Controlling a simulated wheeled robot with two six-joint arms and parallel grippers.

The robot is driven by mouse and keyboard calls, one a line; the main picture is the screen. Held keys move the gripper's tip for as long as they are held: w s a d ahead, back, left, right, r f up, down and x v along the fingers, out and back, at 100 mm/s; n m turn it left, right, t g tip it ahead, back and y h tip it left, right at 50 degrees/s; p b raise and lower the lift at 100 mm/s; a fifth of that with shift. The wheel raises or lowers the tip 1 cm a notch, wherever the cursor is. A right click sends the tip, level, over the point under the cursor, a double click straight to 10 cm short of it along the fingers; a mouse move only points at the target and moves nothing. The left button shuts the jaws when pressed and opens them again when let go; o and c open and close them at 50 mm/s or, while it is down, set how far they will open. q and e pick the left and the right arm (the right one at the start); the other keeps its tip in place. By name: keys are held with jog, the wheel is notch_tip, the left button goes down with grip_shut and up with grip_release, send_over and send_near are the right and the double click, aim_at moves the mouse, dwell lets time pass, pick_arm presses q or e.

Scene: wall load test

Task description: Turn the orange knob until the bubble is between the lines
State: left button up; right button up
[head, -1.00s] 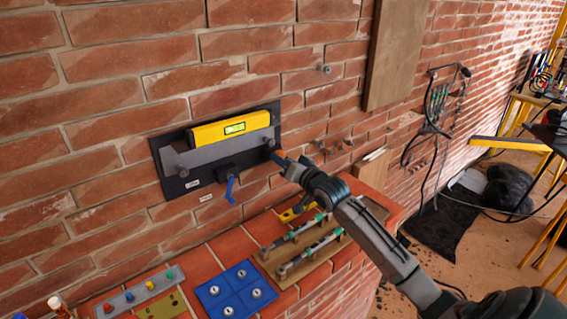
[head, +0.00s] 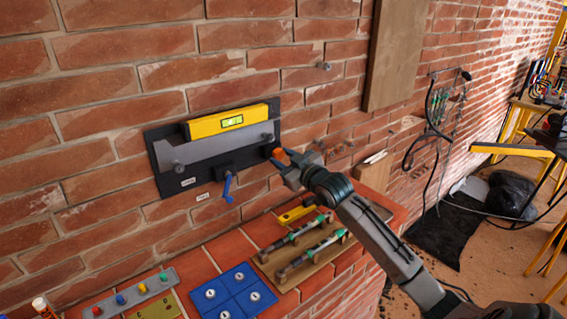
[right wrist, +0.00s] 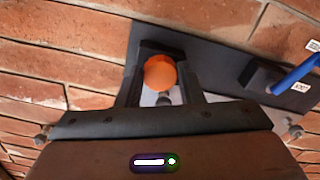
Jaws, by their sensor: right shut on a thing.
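The orange knob (head: 278,153) sits at the right end of a grey bar (head: 215,150) on a dark wall plate (head: 160,182). My right gripper (head: 283,161) is shut on the knob; in the right wrist view the knob (right wrist: 160,72) shows between its two dark fingers. A yellow spirit level (head: 205,127) rests on the bar. Its green vial (head: 232,121) faces me, but the bubble's place between the lines is too small to tell. My left gripper is not in view.
A blue lever (head: 228,188) hangs below the plate, left of the gripper. On the brick ledge lie a blue panel (head: 234,277), a wooden board with green-handled rods (head: 300,265) and a strip with coloured buttons (head: 130,298). A wooden plank (head: 395,55) is on the wall.

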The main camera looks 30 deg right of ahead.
jog(key=shift+n, duration=0.9)
jog(key=shift+b, duration=0.3)
jog(key=o, duration=1)
jog(key=s+p, duration=0.6)
jog(key=s, duration=0.4)
jog(key=shift+s+d+p, duration=0.4)
jog(key=shift+d, duration=0.05)
